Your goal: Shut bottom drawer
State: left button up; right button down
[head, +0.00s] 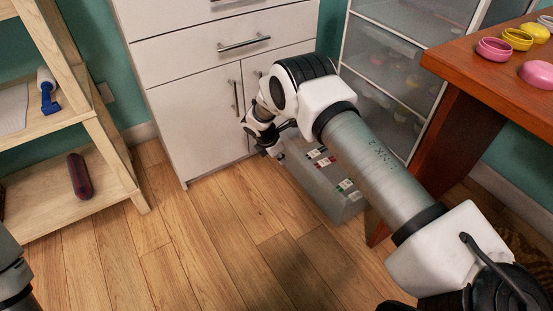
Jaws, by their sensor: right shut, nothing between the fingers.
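The bottom drawer (312,193) is a grey bin that stands out from the clear-fronted drawer unit (385,43), low over the floor. Small items with red, green and white show inside it. My right arm crosses in front and hides its back part, so I cannot see how far out it is. My right gripper (276,150) is shut and empty at the drawer's far left corner. I cannot tell whether it touches the drawer. Only a piece of my left arm shows at the lower left edge; its gripper is out of view.
A white cabinet (190,112) with metal handles stands behind my right gripper. A wooden desk (490,62) with pink and yellow containers is at the right. A wooden shelf (84,130) is at the left. The wood floor (190,240) between is clear.

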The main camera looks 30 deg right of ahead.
pick_arm(q)
notch_tip(320, 180, down, 5)
jog(key=b, duration=0.4)
jog(key=shift+w+f+b, duration=0.15)
jog(key=shift+f+b, duration=0.05)
jog(key=shift+b, duration=0.1)
pick_arm(e)
jog(key=d+f, duration=0.5)
jog(key=d, duration=0.1)
jog(key=shift+w, duration=0.2)
